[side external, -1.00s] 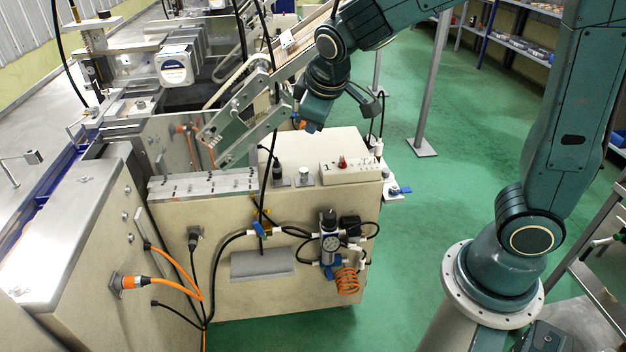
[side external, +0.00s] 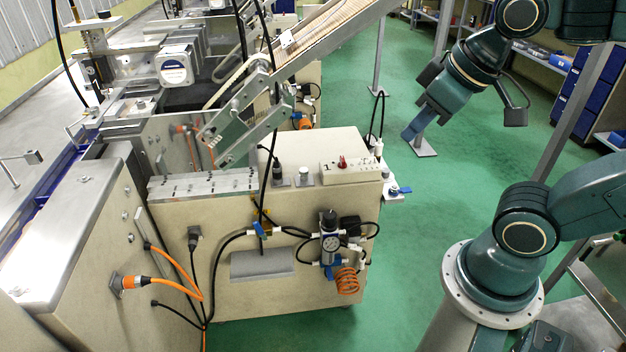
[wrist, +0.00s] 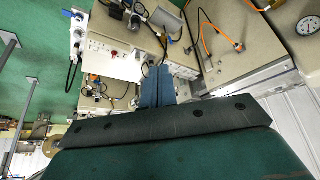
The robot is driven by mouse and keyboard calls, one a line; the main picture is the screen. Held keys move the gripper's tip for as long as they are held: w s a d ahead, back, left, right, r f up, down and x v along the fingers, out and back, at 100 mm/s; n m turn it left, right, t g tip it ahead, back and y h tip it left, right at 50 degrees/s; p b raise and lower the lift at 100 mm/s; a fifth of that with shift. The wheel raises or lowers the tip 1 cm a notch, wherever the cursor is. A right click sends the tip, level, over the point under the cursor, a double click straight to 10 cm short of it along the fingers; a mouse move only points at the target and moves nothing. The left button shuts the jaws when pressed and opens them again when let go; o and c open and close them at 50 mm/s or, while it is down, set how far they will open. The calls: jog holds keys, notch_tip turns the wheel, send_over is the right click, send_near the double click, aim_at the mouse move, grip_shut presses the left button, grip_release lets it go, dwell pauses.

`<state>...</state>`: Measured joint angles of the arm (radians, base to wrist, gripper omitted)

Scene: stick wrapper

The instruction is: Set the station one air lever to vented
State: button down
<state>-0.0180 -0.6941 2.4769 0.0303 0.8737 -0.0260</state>
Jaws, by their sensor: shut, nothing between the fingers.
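My gripper (side external: 412,134) hangs above the green floor, to the right of the beige station cabinet (side external: 215,275) and apart from it. Its blue fingers are shut together and empty in the wrist view (wrist: 157,80). A blue lever (side external: 259,228) sits on a black air line on the cabinet's front, by a yellow tag. Another small blue handle (side external: 404,190) sits on a white bracket at the cabinet's right edge; it also shows in the wrist view (wrist: 67,13). I cannot tell from the frames which is the station one air lever, or its setting.
An air regulator with a gauge (side external: 330,242) and an orange coiled hose (side external: 347,281) are on the cabinet front. Black and orange cables hang at the left.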

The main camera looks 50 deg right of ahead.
jog(key=shift+s+a+f, duration=0.1)
jog(key=shift+s, duration=0.65)
jog(key=c, duration=1.6)
grip_release()
jog(key=shift+o, duration=1.2)
jog(key=shift+w, duration=0.25)
jog(key=w+a+f+m+g+h, duration=0.1)
jog(key=w+f+m, duration=0.2)
jog(key=w, duration=0.9)
jog(key=w+a+f+m+g+h, duration=0.1)
jog(key=w+f+m+g, duration=0.1)
jog(key=w, duration=1.1)
jog(key=w+a+f+m+h, duration=0.1)
jog(key=w+a+f, duration=0.2)
jog(key=f, duration=1)
jog(key=w+a+f+m+g+h, duration=0.1)
jog(key=w+a+f+m+h, duration=0.1)
jog(key=w+f, duration=0.6)
notch_tip(320, 180, down, 5)
jog(key=shift+w+a+r+m, duration=0.1)
jog(key=shift+w+a+m, duration=0.15)
jog(key=shift+a, duration=0.55)
